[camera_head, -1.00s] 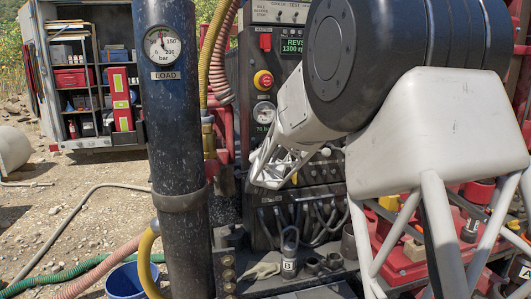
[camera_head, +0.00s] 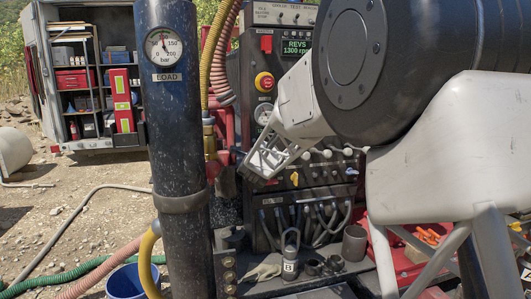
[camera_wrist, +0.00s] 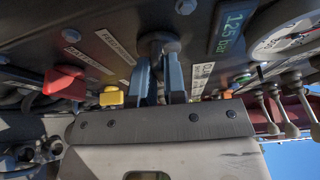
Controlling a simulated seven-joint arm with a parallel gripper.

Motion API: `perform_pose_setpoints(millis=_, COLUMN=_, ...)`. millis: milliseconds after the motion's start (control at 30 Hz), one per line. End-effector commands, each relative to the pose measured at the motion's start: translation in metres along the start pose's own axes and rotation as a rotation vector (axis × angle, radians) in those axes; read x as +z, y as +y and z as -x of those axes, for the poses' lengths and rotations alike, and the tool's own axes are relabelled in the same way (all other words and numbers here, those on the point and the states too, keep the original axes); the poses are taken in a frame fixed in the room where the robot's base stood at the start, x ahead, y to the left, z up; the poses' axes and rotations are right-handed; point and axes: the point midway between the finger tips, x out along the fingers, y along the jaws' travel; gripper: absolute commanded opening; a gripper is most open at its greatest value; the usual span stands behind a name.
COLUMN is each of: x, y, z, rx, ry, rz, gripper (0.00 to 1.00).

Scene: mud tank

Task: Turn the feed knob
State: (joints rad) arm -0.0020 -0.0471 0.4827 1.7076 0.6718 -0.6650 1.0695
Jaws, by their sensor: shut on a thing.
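In the head view my white gripper frame (camera_head: 272,158) reaches to the panel front (camera_head: 315,207) from the right. The fingertips and the knob are hidden there.
Beside the knob in the wrist view are a red knob (camera_wrist: 65,83), a yellow knob (camera_wrist: 110,97), a display reading 125 bar (camera_wrist: 232,25), a dial gauge (camera_wrist: 290,30) and several levers (camera_wrist: 290,115). A black LOAD column (camera_head: 180,130) stands left of the panel.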

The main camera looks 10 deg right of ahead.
Motion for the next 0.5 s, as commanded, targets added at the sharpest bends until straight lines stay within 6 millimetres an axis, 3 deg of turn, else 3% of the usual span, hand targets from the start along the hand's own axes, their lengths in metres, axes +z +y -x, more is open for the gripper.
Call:
perform_pose_setpoints(millis=467, x=0.0000, y=-0.0003, z=-0.0001, rx=0.008, ry=0.000, rz=-0.019, gripper=0.00)
perform_pose_setpoints(millis=500, x=0.0000, y=-0.0003, z=-0.0001, rx=0.008, ry=0.000, rz=-0.019, gripper=0.15)
